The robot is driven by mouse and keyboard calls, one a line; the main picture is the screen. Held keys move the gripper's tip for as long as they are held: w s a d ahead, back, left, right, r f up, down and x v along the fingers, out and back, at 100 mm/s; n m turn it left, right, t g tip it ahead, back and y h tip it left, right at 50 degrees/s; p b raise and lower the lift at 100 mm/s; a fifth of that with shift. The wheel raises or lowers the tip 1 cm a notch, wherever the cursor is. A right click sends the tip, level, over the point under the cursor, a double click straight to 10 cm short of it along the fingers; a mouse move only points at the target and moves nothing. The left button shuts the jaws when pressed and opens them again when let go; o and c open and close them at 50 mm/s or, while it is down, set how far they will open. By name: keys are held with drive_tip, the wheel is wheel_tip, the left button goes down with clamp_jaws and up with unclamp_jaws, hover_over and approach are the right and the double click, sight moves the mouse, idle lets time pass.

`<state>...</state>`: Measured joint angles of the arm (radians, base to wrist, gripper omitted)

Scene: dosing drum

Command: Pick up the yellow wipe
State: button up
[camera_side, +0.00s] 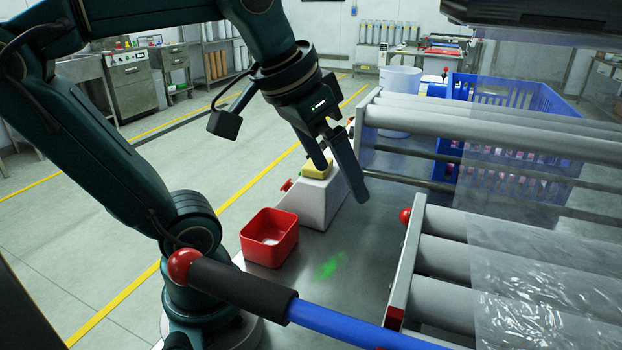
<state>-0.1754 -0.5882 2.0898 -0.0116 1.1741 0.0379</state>
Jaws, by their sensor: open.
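The yellow wipe (315,170) is a small yellow block lying on top of a white sloped housing (318,198). My gripper (340,172) is open just above it, pointing down. One finger is close beside the wipe and hides part of it, and the other finger reaches down to the right of it. I cannot tell from this view whether a finger touches the wipe. Nothing shows held between the fingers.
A red open box (269,238) stands on the metal table, with a green smear (329,266) to its right. Rollers with clear film (500,230) fill the right side. A blue crate (520,105) and white bucket (400,80) stand behind. A blue bar with a black grip (240,288) crosses the front.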

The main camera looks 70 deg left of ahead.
drive_tip(key=s+d+f+m, duration=0.1)
drive_tip(key=s+d+f, duration=0.1)
drive_tip(key=f, duration=0.4)
drive_tip(key=shift+s+d+f+m+h, duration=0.3)
drive_tip(key=shift+s+d+h, duration=0.1)
drive_tip(key=shift+d, duration=0.15)
